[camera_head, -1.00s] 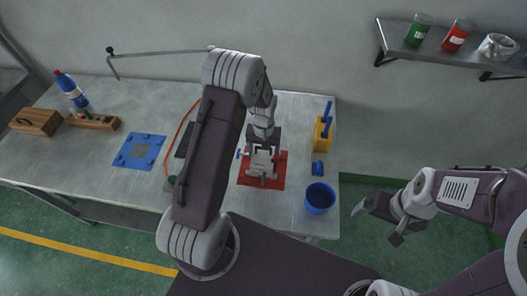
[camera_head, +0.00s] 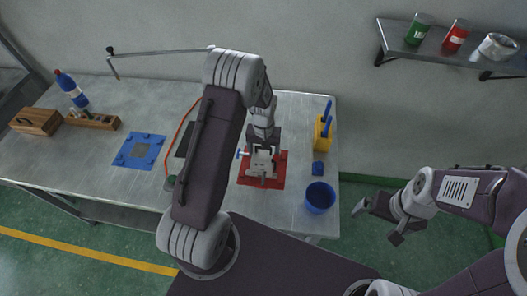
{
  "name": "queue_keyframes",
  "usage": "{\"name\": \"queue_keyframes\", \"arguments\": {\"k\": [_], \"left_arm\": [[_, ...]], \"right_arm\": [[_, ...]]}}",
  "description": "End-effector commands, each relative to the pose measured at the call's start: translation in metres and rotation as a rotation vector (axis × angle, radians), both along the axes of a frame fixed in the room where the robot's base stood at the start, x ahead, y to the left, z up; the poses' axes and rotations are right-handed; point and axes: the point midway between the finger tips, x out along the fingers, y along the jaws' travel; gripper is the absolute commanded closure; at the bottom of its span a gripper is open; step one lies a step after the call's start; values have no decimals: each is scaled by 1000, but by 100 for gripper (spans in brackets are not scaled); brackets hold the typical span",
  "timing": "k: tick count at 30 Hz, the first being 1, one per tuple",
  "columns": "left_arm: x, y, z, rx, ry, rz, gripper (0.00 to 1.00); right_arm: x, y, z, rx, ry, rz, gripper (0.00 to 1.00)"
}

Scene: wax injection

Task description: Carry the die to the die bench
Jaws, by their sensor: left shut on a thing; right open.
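The die (camera_head: 262,163) is a small grey metal block with a pale handle at its left side. It sits over the red mat (camera_head: 274,181) on the metal table. My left gripper (camera_head: 262,148) reaches down from above and is shut on the die. The fingertips are partly hidden by the arm and the die. I cannot tell whether the die touches the mat. My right gripper (camera_head: 378,222) is open and empty, off the table's right side above the green floor.
A blue cup (camera_head: 320,197), a small blue block (camera_head: 318,168) and a yellow holder (camera_head: 323,132) stand right of the red mat. An orange hose (camera_head: 178,135) lies left. A wooden box (camera_head: 36,121) and blue bottle (camera_head: 71,89) stand far left. A wall shelf (camera_head: 450,53) holds cans.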

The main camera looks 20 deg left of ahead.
Motion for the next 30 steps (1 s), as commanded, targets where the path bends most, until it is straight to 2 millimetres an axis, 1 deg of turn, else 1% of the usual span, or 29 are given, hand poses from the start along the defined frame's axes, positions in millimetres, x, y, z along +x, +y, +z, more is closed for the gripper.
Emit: {"name": "queue_keyframes", "arguments": {"k": [30], "left_arm": [[1, 0, -20, 0, -3, 0, 98]], "right_arm": [[0, 0, -15, 0, 0, 0, 0]]}}
